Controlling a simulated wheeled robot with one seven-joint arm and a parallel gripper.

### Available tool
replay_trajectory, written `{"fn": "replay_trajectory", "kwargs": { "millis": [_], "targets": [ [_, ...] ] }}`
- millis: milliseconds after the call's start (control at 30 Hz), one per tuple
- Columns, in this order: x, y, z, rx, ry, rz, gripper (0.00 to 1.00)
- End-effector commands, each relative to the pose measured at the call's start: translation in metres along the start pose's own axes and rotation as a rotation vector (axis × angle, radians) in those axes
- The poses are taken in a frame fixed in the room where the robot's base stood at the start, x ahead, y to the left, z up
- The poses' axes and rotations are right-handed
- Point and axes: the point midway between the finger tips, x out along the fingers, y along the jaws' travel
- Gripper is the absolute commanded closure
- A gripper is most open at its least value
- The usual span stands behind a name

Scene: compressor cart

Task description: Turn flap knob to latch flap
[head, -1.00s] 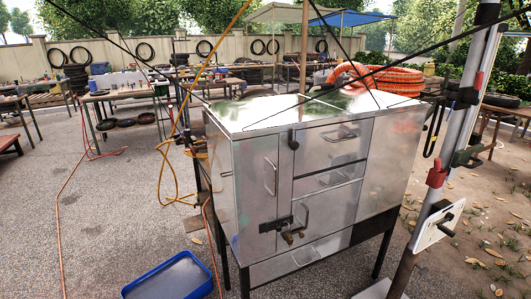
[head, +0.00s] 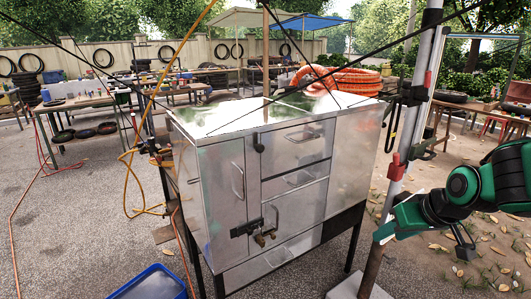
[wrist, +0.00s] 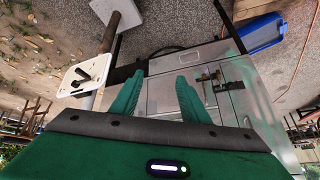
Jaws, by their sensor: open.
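A silver metal cart (head: 345,165) stands mid-view with doors and drawers. A small dark knob (head: 259,143) sits high on its front. A dark latch bar (head: 246,228) with brass fittings (head: 264,238) sits lower; the bar also shows in the wrist view (wrist: 208,79). A white plate with a black lever (wrist: 80,80) is on the post at right, mostly hidden by my arm in the head view. I cannot tell for certain which part is the flap knob. My gripper (head: 400,212) is open and empty, right of the cart, its green fingers (wrist: 160,76) apart.
A pole (head: 408,130) stands between my arm and the cart. A blue tray (head: 152,284) lies on the ground at lower left. An orange hose coil (head: 345,80) rests behind the cart top. Thin dark lines cross above the cart. Gravel in front is partly clear.

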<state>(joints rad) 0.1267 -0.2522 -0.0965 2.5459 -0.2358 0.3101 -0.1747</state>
Motion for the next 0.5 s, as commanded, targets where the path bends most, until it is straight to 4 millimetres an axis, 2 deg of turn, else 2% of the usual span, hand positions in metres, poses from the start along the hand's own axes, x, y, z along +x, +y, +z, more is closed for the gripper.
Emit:
{"fn": "replay_trajectory", "kwargs": {
  "millis": [33,100,200,300,400,500],
  "targets": [
    [0.014,-0.024,-0.021,-0.057,0.065,-0.051,0.59],
    [0.027,-0.058,-0.051,-0.121,0.17,-0.121,0.59],
    [0.036,-0.109,-0.089,-0.186,0.325,-0.223,0.59],
    [0.038,-0.158,-0.122,-0.215,0.477,-0.32,0.59],
    [0.033,-0.198,-0.148,-0.208,0.617,-0.403,0.59],
    [0.024,-0.227,-0.167,-0.176,0.734,-0.462,0.59]
  ]
}}
